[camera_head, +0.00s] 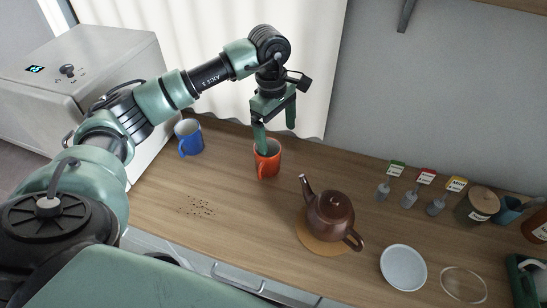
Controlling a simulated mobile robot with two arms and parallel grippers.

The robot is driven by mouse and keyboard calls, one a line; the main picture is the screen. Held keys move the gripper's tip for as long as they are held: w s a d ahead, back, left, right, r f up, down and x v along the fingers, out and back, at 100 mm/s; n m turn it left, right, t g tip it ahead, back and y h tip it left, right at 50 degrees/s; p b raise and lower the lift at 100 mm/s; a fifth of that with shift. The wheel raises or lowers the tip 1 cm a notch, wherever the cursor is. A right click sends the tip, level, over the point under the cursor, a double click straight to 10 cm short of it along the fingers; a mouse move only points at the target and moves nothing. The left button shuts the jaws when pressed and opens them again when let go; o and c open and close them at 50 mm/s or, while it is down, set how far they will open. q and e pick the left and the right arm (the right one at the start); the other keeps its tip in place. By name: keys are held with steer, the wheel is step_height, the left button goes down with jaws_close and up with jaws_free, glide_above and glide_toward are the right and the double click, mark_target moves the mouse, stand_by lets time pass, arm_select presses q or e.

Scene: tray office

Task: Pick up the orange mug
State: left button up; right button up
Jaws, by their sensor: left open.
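The orange mug (271,168) stands upright on the wooden counter near its back edge, with its handle towards the front left. My left gripper (277,138) is open above the mug, with its fingers pointing down. One finger overlaps the mug's mouth in the picture, and the other is to the right and behind it. I cannot tell whether the first finger is inside the mug or only in front of it. Part of the mug's rim and inside is hidden by that finger.
A blue mug (193,142) stands left of the orange one. A brown teapot (331,215) on a round mat (313,238) stands to the right. Dark crumbs (197,205) lie on the counter (240,220).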

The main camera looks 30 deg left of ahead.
mark_target(268, 141)
arm_select(q)
steer(key=shift+y, duration=0.5)
steer(key=f, duration=0.1)
steer(key=a+f, duration=0.1)
steer(key=a+f+b, duration=0.1)
steer(key=f, duration=0.1)
steer(key=shift+s+a+f, duration=0.1)
steer(key=shift+s+a, duration=0.1)
steer(key=shift+s, duration=0.1)
step_height(268, 141, down, 6)
steer(key=shift+w+a+r+p, duration=0.15)
steer(key=shift+r+p, duration=0.1)
steer(key=shift+p, duration=0.95)
steer(key=shift+f, duration=0.5)
steer(key=c, duration=1.8)
arm_select(e)
steer(key=shift+d+f, duration=0.2)
steer(key=shift+f, duration=0.15)
